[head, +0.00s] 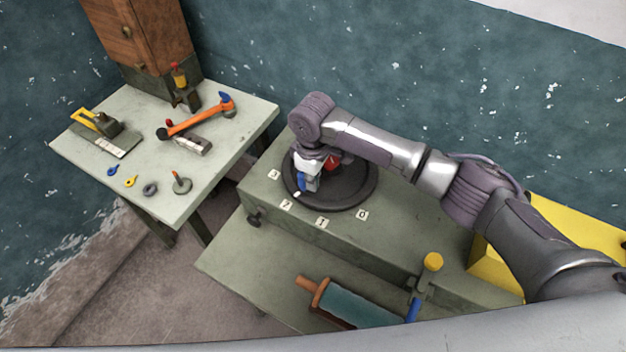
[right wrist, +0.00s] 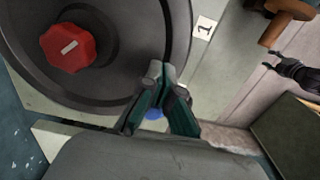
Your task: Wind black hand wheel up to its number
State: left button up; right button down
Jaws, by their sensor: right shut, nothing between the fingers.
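The black hand wheel (head: 352,190) lies flat on top of a grey-green bench box, partly hidden under my right arm. It has a red centre knob (head: 333,162) with a pale mark; the wheel (right wrist: 115,50) and knob (right wrist: 68,47) fill the left of the right wrist view. Several small white number tags (head: 321,221) surround the wheel; one tag (right wrist: 203,27) reads 1. My right gripper (head: 302,187) is at the wheel's left side. In the right wrist view its fingers (right wrist: 165,80) are together at the rim, holding nothing; contact is unclear.
A pale side table (head: 135,165) at left holds a hammer (head: 198,117) and small tools. A wooden cabinet (head: 137,35) stands behind. A teal roller (head: 345,300) lies in front of the box, near a yellow-topped post (head: 432,262). A yellow block (head: 560,225) is at right.

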jog(key=shift+w+a, duration=0.3)
jog(key=shift+w, duration=0.05)
dwell(1.0)
jog(key=shift+p, duration=0.3)
jog(key=shift+s+d+p, duration=0.45)
jog(key=shift+s+p, duration=0.2)
jog(key=shift+p, duration=0.15)
jog(key=shift+s+d+p, duration=0.45)
jog(key=shift+s+p, duration=0.15)
jog(key=shift+p, duration=0.15)
notch_tip(320, 180, up, 8)
jog(key=p, duration=0.5)
